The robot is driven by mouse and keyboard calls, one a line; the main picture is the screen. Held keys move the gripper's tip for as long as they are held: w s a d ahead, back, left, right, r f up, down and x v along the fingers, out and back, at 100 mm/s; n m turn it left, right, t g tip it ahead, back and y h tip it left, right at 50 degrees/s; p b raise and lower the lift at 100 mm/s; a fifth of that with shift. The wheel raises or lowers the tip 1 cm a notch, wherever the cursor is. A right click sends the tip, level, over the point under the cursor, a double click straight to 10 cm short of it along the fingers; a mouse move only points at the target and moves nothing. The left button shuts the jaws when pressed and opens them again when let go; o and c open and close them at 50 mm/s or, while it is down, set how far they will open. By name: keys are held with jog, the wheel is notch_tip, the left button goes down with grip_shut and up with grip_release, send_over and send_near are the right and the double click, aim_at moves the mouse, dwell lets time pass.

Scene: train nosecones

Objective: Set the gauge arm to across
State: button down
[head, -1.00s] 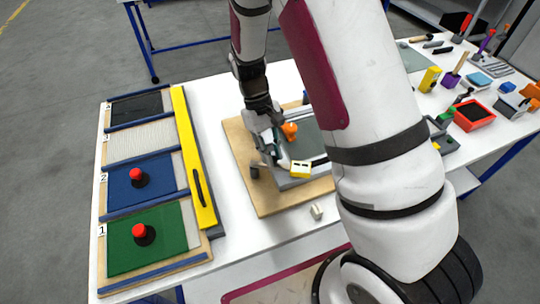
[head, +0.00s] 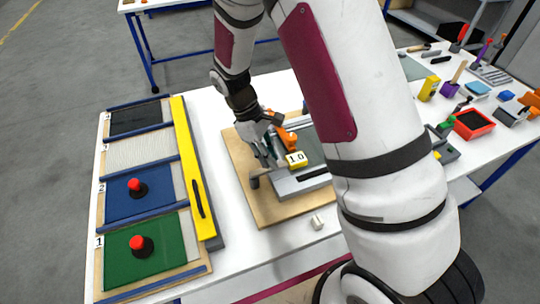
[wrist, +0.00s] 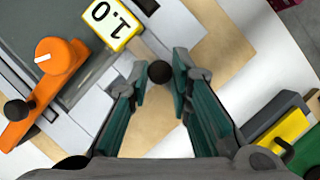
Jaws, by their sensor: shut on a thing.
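A grey gauge fixture (head: 303,182) lies on a wooden board (head: 280,214) on the white table. A yellow block (head: 297,158) marked 1.0 sits on it, and also shows in the wrist view (wrist: 112,24). My gripper (head: 270,162) is low over the fixture's left side. In the wrist view my gripper (wrist: 159,80) has its fingertips closed at a black ball knob (wrist: 159,71), close to the yellow block. The arm under this knob is mostly hidden, so its exact angle is unclear. An orange lever (wrist: 48,85) with another black ball lies left of the fingers.
A rack with a green panel (head: 130,262), a blue panel (head: 117,203) and a yellow bar (head: 190,165) stands at the left. A dark post (head: 253,181) is near my fingers. A small pale block (head: 318,222) lies in front. Tools and a red tray (head: 473,124) are at right.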

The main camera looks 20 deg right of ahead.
jog(key=shift+w, duration=0.1)
jog(key=c, duration=1.5)
grip_release()
jog(key=shift+o, duration=0.2)
jog(key=v, duration=1.2)
jog(key=s+d+r+m+t+y, duration=0.1)
jog(key=s+r+m+t, duration=0.1)
jog(key=s+r, duration=0.35)
jog(key=s+d+r+m+t+y, duration=0.1)
jog(key=s+r+m+t, duration=0.15)
jog(key=r, duration=0.55)
jog(key=s+r+m+t, duration=0.2)
jog(key=s, duration=0.4)
jog(key=s+d+r+m+t+y, duration=0.1)
jog(key=s+r+m+t, duration=0.1)
jog(key=s, duration=0.5)
jog(key=shift+s+d+r+m, duration=0.25)
jog(key=shift+r+m, duration=0.05)
jog(key=shift+m, duration=0.05)
